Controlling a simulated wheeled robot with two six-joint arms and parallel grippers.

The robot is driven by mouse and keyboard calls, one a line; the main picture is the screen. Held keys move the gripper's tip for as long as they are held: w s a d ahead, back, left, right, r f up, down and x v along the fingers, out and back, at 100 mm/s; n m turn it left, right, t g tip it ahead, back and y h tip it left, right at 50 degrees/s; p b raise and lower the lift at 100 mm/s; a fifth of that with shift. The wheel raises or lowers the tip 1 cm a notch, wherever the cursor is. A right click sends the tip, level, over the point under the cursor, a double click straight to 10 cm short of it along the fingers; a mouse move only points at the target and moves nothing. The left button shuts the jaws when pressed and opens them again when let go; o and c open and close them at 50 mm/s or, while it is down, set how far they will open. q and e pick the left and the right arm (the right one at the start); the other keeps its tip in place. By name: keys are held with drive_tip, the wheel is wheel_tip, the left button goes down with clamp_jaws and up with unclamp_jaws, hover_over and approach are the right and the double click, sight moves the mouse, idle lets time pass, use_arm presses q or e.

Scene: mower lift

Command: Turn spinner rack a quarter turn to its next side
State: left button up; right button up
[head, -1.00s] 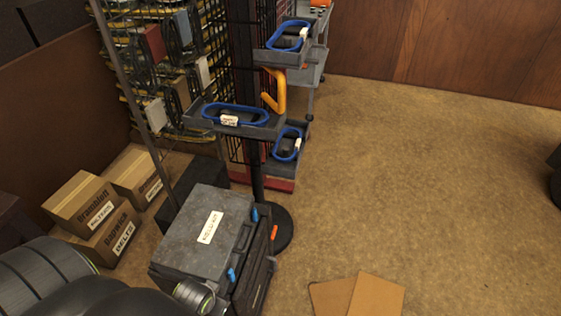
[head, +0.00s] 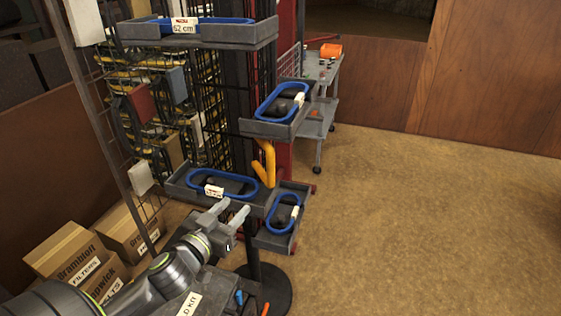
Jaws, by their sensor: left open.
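The spinner rack is a dark wire column on a post (head: 253,258) with a round base. Grey trays with blue loop belts stick out on two visible sides: an upper tray (head: 200,36) with a "62 cm" label, a lower tray (head: 180,188), and two trays on the right side, (head: 250,128) and (head: 272,240). A bent orange-yellow handle (head: 266,165) is fixed at the corner between these sides. My left gripper (head: 234,208) is open and empty, in front of the lower tray and below the handle. I cannot tell whether it touches the tray. My right gripper is out of view.
A grey case (head: 222,290) stands low in front of the rack, partly behind my left arm. Cardboard boxes (head: 65,252) are at left. A grey cart (head: 318,120) with an orange bin stands behind. The carpet (head: 420,220) at right is clear.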

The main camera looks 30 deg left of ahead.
sight(268, 169)
use_arm(q)
drive_tip(key=shift+h, duration=0.3)
drive_tip(key=w+p, duration=0.1)
drive_tip(key=w, duration=0.4)
drive_tip(key=w+r+p, duration=0.1)
drive_tip(key=w, duration=0.4)
drive_tip(key=w+p, duration=0.2)
drive_tip(key=w, duration=0.3)
drive_tip(key=shift+w+a+r, duration=0.1)
drive_tip(key=shift+w+r, duration=0.05)
drive_tip(key=shift+r, duration=0.05)
drive_tip(key=shift+w, duration=0.75)
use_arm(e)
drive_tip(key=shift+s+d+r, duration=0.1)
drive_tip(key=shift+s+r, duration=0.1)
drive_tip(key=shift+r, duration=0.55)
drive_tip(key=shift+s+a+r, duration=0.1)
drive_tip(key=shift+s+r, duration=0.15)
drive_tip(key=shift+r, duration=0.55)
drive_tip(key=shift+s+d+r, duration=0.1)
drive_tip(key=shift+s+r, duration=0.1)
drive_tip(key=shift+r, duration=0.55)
use_arm(q)
drive_tip(key=shift+f, duration=0.1)
drive_tip(key=shift+c, duration=0.4)
clamp_jaws()
